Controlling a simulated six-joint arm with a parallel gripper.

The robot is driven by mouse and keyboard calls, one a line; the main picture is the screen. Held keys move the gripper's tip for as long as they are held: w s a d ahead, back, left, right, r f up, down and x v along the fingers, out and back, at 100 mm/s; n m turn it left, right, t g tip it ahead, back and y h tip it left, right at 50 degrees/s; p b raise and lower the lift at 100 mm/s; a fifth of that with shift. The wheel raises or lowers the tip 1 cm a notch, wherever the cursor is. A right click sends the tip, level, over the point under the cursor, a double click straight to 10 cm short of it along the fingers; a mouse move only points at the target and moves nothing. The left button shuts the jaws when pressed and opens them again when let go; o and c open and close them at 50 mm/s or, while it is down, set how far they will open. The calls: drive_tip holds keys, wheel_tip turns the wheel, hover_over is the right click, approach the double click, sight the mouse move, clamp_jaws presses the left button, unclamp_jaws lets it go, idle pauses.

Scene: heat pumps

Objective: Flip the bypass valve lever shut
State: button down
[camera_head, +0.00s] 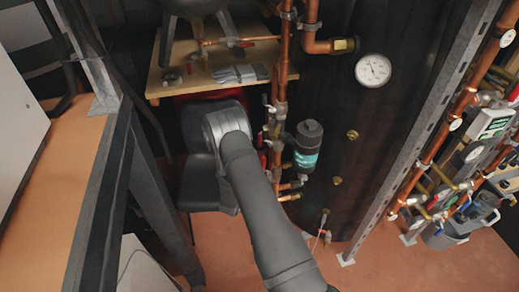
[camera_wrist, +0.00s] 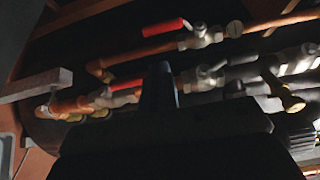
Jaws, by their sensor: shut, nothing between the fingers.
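Two red-handled valve levers show in the wrist view, one upper (camera_wrist: 166,27) and one lower (camera_wrist: 126,85). Each lies roughly along its pipe, beside a metal valve body. I cannot tell which one is the bypass valve. My gripper (camera_wrist: 159,88) is a dark shape rising from the bottom of the wrist view, its fingers together and empty. Its tip appears just right of the lower red handle; whether they touch is unclear. In the head view my arm hides the gripper, and small red handles (camera_head: 262,160) show on the copper pipework right of the arm.
A dark cylinder (camera_head: 308,146) with a teal label stands on the pipework. A large dark tank (camera_head: 360,110) with a round gauge (camera_head: 373,70) is behind. A wooden shelf (camera_head: 165,78) holds tools, with a black chair (camera_head: 200,182) below. A metal post (camera_head: 430,120) stands right.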

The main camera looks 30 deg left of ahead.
drive_tip(key=w+a, duration=0.2)
drive_tip(key=w, duration=0.7)
drive_tip(key=shift+w, duration=0.4)
drive_tip(key=shift+w+a+f, duration=0.2)
drive_tip(key=shift+w+a, duration=0.15)
drive_tip(key=shift+w, duration=0.05)
drive_tip(key=s+d, duration=0.2)
drive_tip(key=s, duration=0.7)
drive_tip(key=shift+s+f, duration=0.4)
drive_tip(key=shift+f, duration=0.05)
drive_tip(key=shift+w, duration=0.1)
